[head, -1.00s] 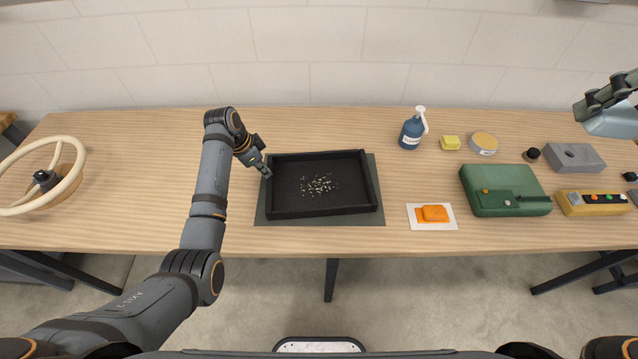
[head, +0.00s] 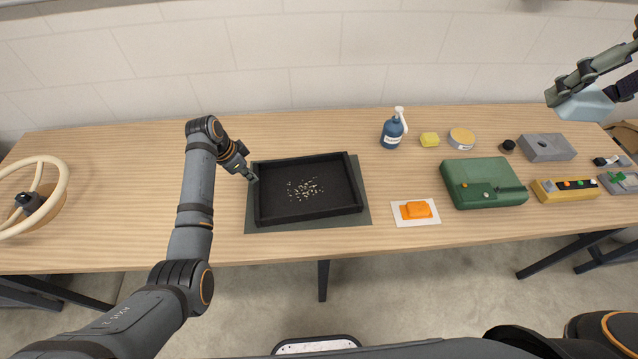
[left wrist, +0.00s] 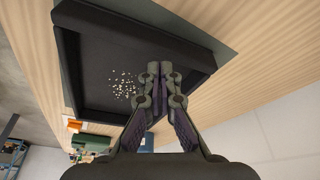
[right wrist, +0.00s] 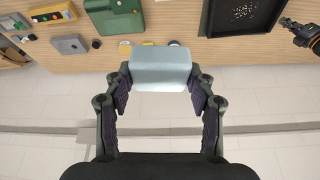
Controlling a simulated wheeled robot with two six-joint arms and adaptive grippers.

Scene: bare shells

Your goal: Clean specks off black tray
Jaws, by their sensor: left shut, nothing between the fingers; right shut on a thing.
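The black tray (head: 355,207) lies on a dark mat (head: 250,226) on the table. Pale specks (head: 304,190) are scattered over the middle of its floor; they also show in the left wrist view (left wrist: 123,85). My left gripper (head: 254,179) is shut and empty at the tray's left wall; whether it touches is unclear. My right gripper (head: 572,88) is shut on a light blue block (head: 587,104), held in the air at the far right. The block spans its fingers in the right wrist view (right wrist: 160,68).
Right of the tray are an orange block on a white sheet (head: 397,221), a blue pump bottle (head: 393,132), a yellow block (head: 429,139), a round tin (head: 461,138) and a green case (head: 484,185). A steering wheel (head: 62,186) stands at left.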

